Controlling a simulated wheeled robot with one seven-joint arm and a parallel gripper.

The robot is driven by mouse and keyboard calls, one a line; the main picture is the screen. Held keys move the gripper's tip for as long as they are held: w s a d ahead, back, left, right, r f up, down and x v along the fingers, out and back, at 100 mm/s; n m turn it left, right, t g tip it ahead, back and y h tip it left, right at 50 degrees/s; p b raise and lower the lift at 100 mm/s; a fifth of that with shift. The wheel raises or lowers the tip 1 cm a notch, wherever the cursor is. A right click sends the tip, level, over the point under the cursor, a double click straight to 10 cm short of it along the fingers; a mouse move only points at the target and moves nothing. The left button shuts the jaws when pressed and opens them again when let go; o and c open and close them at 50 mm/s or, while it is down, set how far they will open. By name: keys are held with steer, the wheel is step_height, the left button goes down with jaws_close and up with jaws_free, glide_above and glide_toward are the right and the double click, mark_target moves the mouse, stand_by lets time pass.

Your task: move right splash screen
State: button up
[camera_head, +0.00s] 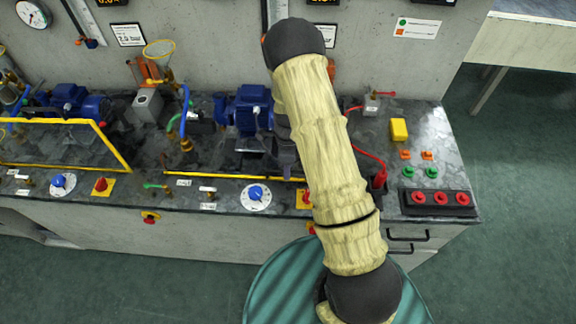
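A yellow strip (248,178) runs along the bench front right of the middle. It may be the lower edge of the right splash screen; the rest of that screen cannot be made out, and my arm covers the strip's right end. My arm stands across the picture in front of the bench. A dark grey part at its left edge, beside the right blue pump motor, looks like my gripper (287,160). Its fingers are mostly hidden, so I cannot tell whether it is open or whether it touches anything.
A yellow-framed clear screen (62,121) stands upright at the left. Blue motors (252,108), a yellow box (399,130), a dial (256,197) and a red-socket strip (437,199) occupy the bench (438,125). A red cable (366,155) lies right of my arm. Floor at right is clear.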

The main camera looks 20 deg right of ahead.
steer(key=shift+w+r, duration=0.1)
steer(key=shift+r, duration=0.05)
steer(key=b+v, duration=0.2)
steer(key=v, duration=1.5)
steer(key=shift+r, duration=0.15)
steer(key=s+r+n+t, duration=0.2)
steer(key=s+n, duration=0.7)
steer(key=n, duration=0.1)
steer(key=s+r+n+t, duration=0.2)
steer(key=s+r+n, duration=0.1)
steer(key=s+n, duration=0.6)
steer(key=n, duration=0.2)
steer(key=shift+a+n+t+h, duration=0.25)
steer(key=shift+n+t+h, duration=0.05)
steer(key=shift+t+h, duration=0.1)
steer(key=shift+w+a, duration=0.1)
